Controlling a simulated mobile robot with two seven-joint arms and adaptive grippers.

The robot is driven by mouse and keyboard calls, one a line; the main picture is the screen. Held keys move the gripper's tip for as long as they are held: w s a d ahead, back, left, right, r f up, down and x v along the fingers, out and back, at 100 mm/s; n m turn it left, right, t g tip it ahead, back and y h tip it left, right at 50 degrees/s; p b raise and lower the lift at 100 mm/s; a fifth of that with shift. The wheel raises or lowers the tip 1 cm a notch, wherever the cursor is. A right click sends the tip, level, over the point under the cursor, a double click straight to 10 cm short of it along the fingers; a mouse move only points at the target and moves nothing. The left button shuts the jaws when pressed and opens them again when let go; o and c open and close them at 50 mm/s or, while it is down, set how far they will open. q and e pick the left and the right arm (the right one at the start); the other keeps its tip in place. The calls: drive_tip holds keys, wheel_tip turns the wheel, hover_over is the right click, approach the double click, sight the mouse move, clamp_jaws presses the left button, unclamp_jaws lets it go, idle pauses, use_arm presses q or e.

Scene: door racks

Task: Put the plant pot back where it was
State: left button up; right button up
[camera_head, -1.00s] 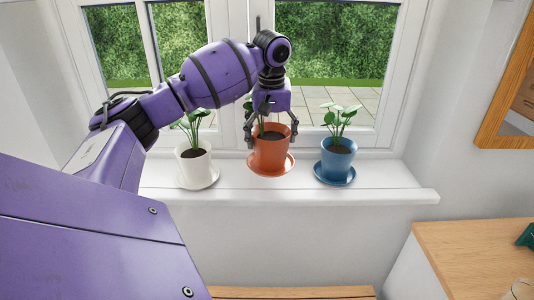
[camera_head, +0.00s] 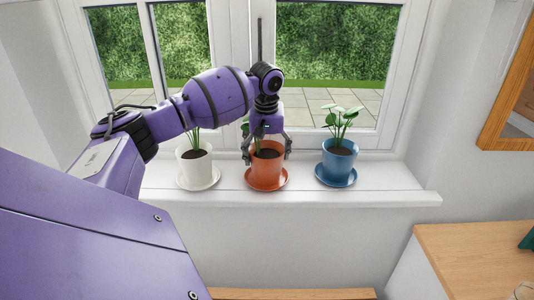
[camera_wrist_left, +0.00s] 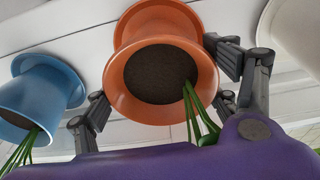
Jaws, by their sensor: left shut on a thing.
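The orange plant pot (camera_head: 266,171) is upright on its orange saucer (camera_head: 283,182), which appears to rest on the white windowsill between the white and blue pots. My left gripper (camera_head: 267,158) comes down from above with its fingers on both sides of the pot, shut on it. In the left wrist view, the orange pot (camera_wrist_left: 128,82) shows its rim, dark soil and green stems between the fingers. Most of its plant is hidden behind the gripper in the head view. My right gripper is not in view.
A white pot (camera_head: 194,163) stands to the left and a blue pot (camera_head: 339,164) to the right, each on a saucer. The window is close behind. The sill's front edge (camera_head: 300,200) is just ahead of the pots. A wooden surface (camera_head: 470,260) is at lower right.

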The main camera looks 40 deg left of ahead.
use_arm(q)
drive_tip(key=o, duration=2.1)
wheel_tip(320, 180, up, 12)
drive_tip(key=s+d, duration=0.1)
drive_tip(key=shift+s, duration=0.25)
